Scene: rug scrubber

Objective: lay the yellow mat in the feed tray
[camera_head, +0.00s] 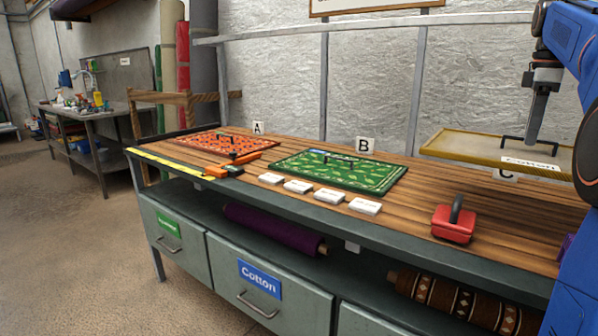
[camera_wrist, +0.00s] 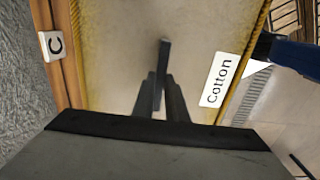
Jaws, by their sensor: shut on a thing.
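The yellow mat (camera_head: 465,147) is a flat panel with a pale top, a mustard-yellow edge, a dark handle and a white "Cotton" label. It is at the right of the head view, raised over the bench, and partly covers the C sign. My gripper (camera_head: 535,139) is above it, shut on its handle. In the wrist view the mat (camera_wrist: 112,62) fills the middle, with my gripper (camera_wrist: 160,105) on the handle. I cannot pick out a feed tray in either view.
The wooden bench (camera_head: 410,215) carries a red patterned mat (camera_head: 205,144), a green patterned mat (camera_head: 345,172), several white cards (camera_head: 298,186) and a red block with a black handle (camera_head: 453,223). Rolls lie on the shelf below. Open floor (camera_head: 80,240) is at the left.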

